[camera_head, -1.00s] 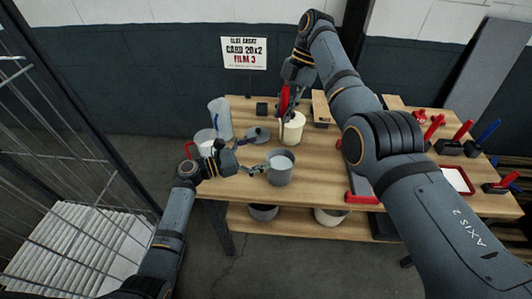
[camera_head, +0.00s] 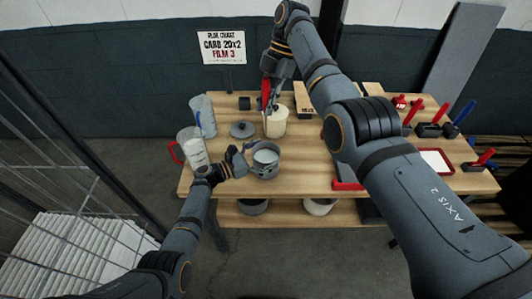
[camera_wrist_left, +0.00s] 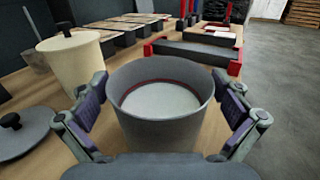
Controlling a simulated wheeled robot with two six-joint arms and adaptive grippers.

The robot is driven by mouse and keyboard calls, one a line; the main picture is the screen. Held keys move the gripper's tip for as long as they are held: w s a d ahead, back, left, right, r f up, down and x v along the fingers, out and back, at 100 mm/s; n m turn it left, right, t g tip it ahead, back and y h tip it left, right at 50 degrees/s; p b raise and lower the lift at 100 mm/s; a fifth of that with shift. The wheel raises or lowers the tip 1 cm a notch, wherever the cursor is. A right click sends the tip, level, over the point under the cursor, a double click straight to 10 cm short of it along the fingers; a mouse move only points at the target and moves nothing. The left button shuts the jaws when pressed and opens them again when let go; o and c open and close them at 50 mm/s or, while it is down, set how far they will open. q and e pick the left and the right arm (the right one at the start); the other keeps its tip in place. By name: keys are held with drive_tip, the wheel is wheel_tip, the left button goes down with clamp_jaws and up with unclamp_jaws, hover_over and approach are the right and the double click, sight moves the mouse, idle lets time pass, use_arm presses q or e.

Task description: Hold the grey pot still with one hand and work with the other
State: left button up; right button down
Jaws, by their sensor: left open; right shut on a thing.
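The grey pot (camera_head: 265,158) stands upright near the table's front edge. It also shows in the left wrist view (camera_wrist_left: 160,128), with a pale filling and a dark red ring inside. My left gripper (camera_head: 254,163) is open, with one finger on each side of the pot; whether the pads touch it I cannot tell. My right gripper (camera_head: 268,82) is shut on a red-handled tool (camera_head: 265,95), held upright by the cream canister (camera_head: 276,124). The tool's lower end is too small to make out. In the left wrist view the canister (camera_wrist_left: 78,65) has a dark knob on top.
A grey lid (camera_head: 243,129) lies left of the canister. A clear pitcher with a red handle (camera_head: 193,150) and a tall clear container (camera_head: 203,115) stand at the left edge. Red and blue tools (camera_head: 450,125) and a red-framed tray (camera_head: 435,160) are at the right. Pots sit on the lower shelf.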

use_arm(q)
drive_tip(key=c, duration=1.5)
use_arm(e)
drive_tip(key=f+m+t, duration=0.1)
drive_tip(key=m, duration=0.2)
drive_tip(key=f+m+t+y, duration=0.1)
drive_tip(key=m, duration=0.2)
drive_tip(key=f+m+t, duration=0.1)
drive_tip(key=m, duration=0.2)
drive_tip(key=shift+w+a+f, duration=0.25)
drive_tip(key=shift+a+f, duration=0.05)
drive_tip(key=shift+f, duration=0.05)
drive_tip(key=shift+s+d+f+m+t, duration=0.1)
drive_tip(key=shift+s+d+m+t, duration=0.2)
drive_tip(key=shift+m, duration=0.45)
drive_tip(key=shift+w+d+f+m+t, duration=0.1)
drive_tip(key=shift+m+t, duration=0.3)
drive_tip(key=shift+m, duration=0.35)
